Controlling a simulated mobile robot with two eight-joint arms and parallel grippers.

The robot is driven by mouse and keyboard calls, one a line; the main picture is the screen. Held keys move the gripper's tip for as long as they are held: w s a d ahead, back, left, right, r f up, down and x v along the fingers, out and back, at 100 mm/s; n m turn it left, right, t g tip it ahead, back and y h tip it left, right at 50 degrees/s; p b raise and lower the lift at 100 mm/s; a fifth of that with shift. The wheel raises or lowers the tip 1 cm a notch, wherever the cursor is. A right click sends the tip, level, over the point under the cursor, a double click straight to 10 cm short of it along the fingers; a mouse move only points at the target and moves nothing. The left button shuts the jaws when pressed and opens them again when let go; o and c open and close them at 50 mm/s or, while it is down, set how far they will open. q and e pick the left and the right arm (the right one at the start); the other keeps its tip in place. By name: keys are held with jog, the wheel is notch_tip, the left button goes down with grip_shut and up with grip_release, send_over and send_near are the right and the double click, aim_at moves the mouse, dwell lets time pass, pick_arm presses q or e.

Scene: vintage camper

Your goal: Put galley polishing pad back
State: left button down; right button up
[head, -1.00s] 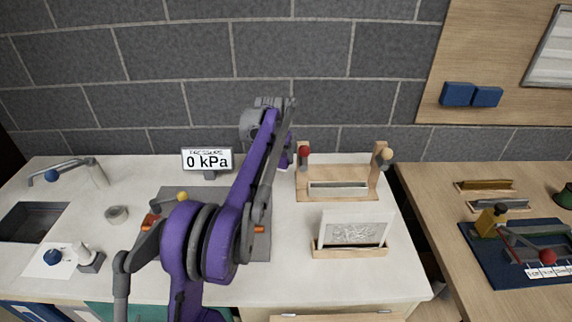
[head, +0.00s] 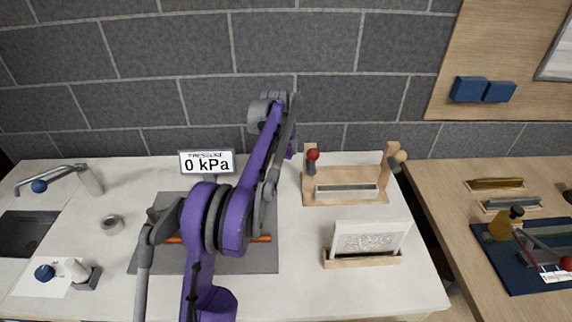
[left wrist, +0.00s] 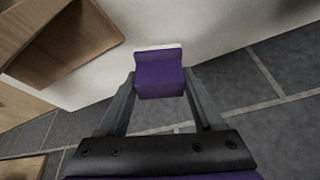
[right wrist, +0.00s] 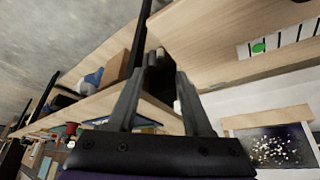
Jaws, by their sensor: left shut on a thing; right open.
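The polishing pad is most likely the purple block with a thin white layer (left wrist: 158,75) in the left wrist view. My left gripper (left wrist: 160,88) is shut on it, with one finger on each side. In the head view my purple left arm reaches up and over the counter towards the back wall; its gripper and the pad are mostly hidden behind the arm. My right gripper (right wrist: 160,82) is open and empty in the right wrist view, and it is outside the head view. I cannot make out a holder for the pad.
A wooden bench (head: 440,190) stands at right.

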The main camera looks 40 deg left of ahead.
pick_arm(q)
jog(key=shift+f, duration=3.15)
jog(key=shift+f, duration=0.1)
jog(key=shift+c, duration=0.2)
grip_release()
jog(key=v, duration=1.2)
